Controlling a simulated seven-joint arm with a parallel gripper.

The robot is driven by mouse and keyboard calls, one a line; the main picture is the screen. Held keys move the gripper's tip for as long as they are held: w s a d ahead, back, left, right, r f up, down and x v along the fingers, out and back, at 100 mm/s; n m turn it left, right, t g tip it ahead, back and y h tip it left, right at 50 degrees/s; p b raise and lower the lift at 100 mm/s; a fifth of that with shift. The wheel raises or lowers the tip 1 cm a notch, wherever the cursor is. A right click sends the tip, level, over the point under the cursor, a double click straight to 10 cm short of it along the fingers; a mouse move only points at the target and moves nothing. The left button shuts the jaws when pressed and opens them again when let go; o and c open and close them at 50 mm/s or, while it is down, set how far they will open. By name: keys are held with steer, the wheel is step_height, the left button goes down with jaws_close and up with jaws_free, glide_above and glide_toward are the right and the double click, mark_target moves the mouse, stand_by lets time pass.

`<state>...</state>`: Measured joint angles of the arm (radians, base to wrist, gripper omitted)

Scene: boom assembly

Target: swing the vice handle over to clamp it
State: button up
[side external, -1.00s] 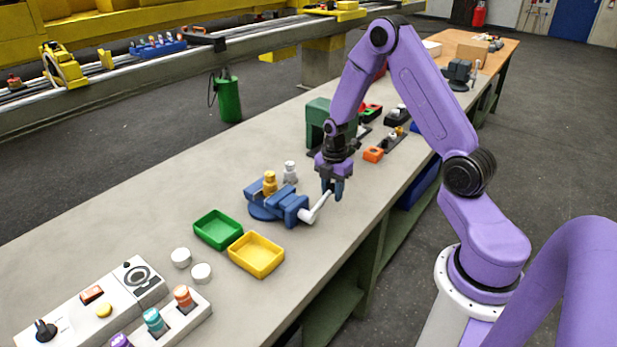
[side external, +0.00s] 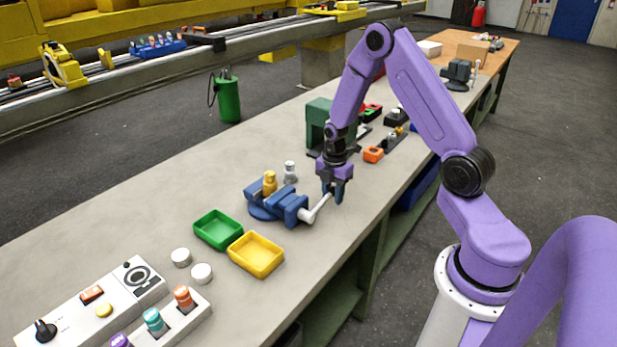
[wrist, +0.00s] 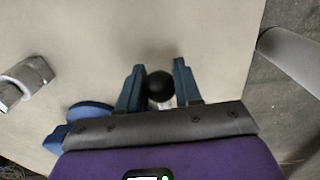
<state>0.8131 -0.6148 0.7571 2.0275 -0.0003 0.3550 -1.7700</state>
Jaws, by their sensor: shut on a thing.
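The blue vice (side external: 277,205) stands on the bench with a gold-coloured fitting (side external: 270,184) between its jaws. Its light grey handle (side external: 318,209) sticks out to the right and slopes up to my gripper (side external: 333,190). In the wrist view my gripper (wrist: 160,84) has its two blue fingers on either side of the handle's black knob (wrist: 160,86), shut on it. Most of the handle is hidden below the gripper body there. Part of the blue vice (wrist: 88,110) shows at lower left in the wrist view.
A silver fitting (side external: 290,172) stands behind the vice. A green tray (side external: 218,229) and a yellow tray (side external: 256,254) lie in front. A green press-like block (side external: 318,125) and an orange part (side external: 373,154) are farther back. The bench's right edge is close to the gripper.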

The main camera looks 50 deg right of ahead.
steer(key=shift+s+f, duration=0.1)
steer(key=shift+s, duration=0.1)
steer(key=o, duration=0.5)
steer(key=shift+o, duration=0.2)
steer(key=shift+w, duration=0.15)
steer(key=shift+w+r, duration=0.15)
steer(key=shift+r, duration=0.2)
steer(key=c, duration=0.5)
steer(key=shift+c, duration=0.2)
steer(key=shift+w+f, duration=0.2)
steer(key=shift+f, duration=0.55)
